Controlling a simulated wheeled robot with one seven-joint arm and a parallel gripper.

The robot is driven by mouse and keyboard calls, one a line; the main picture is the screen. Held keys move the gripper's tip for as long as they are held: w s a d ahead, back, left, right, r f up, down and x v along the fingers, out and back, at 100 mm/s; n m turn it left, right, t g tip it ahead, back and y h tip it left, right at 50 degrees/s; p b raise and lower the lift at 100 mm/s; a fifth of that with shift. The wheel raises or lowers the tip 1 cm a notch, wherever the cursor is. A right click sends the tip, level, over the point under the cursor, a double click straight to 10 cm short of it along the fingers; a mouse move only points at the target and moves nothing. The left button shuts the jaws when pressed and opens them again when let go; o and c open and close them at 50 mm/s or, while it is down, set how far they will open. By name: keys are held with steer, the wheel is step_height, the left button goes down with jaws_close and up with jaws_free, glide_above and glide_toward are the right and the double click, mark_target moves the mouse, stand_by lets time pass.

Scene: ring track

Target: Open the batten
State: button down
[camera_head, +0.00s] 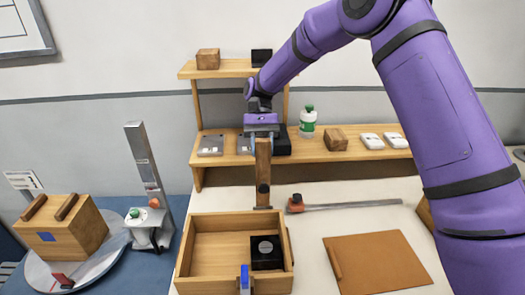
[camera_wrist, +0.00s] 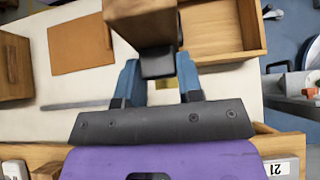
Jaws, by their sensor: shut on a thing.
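The batten (camera_head: 263,170) is a narrow brown wooden bar. In the head view it stands upright behind the wooden tray, with a dark knob low on its face. My gripper (camera_head: 262,136) is at its top end, pointing down. In the wrist view the blue fingers of my gripper (camera_wrist: 158,82) stand on either side of a dark piece at the end of the wooden batten (camera_wrist: 140,22). My gripper is shut on the batten. The exact contact is partly hidden by the gripper body, and I cannot tell how the batten's lower end is fixed.
A wooden tray (camera_head: 205,222) holding a black box (camera_head: 266,253) stands in front. A metal rod with a red-orange end (camera_head: 350,206) lies to the right, near a brown board (camera_head: 375,262). A shelf (camera_head: 365,153) with small items is behind. A wooden box (camera_head: 62,235) is left.

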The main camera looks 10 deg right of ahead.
steer(key=shift+f, duration=0.25)
steer(key=c, duration=0.8)
jaws_free()
steer(key=shift+w, duration=0.15)
steer(key=shift+o, duration=0.2)
steer(key=shift+r, duration=0.1)
